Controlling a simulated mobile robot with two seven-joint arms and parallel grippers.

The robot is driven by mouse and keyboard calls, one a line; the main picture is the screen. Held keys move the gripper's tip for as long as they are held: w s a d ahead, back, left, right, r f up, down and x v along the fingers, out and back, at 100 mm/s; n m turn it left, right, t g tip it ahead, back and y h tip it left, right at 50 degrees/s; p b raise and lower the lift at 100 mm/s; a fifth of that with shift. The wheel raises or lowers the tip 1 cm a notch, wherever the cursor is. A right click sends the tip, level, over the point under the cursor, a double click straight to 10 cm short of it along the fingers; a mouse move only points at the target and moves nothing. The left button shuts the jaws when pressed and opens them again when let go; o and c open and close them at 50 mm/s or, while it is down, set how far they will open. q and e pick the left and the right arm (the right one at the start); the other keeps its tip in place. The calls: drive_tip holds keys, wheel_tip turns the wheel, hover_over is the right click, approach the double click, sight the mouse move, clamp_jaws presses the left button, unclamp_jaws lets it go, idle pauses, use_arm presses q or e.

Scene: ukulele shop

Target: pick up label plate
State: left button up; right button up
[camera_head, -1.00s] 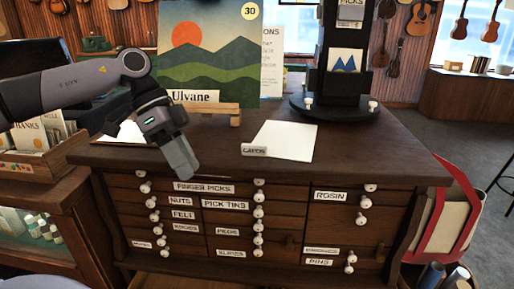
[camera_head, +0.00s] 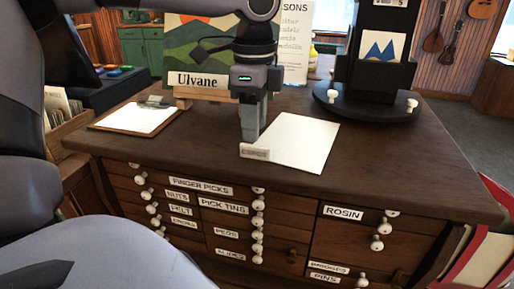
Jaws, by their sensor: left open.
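A small label plate (camera_head: 255,153), pale with dark lettering too small to read surely, lies on the brown cabinet top (camera_head: 390,155) at the near left corner of a white sheet (camera_head: 298,141). My left gripper (camera_head: 249,137) points down just above and behind the plate, its fingertips close to it. The jaws are open, seen nearly edge-on, and hold nothing visible. I cannot tell whether the fingertips touch the plate. My right gripper is not in view.
A picture labelled Ulvane (camera_head: 198,80) stands on a wooden easel behind the gripper. A clipboard (camera_head: 136,117) lies to the left. A black display stand (camera_head: 370,103) is at the back right. Labelled drawers with white knobs fill the cabinet front.

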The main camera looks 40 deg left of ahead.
sight(255, 146)
use_arm(q)
wheel_tip(255, 146, down, 4)
drive_tip(key=shift+f+p, duration=0.1)
drive_tip(key=shift+p, duration=0.25)
clamp_jaws()
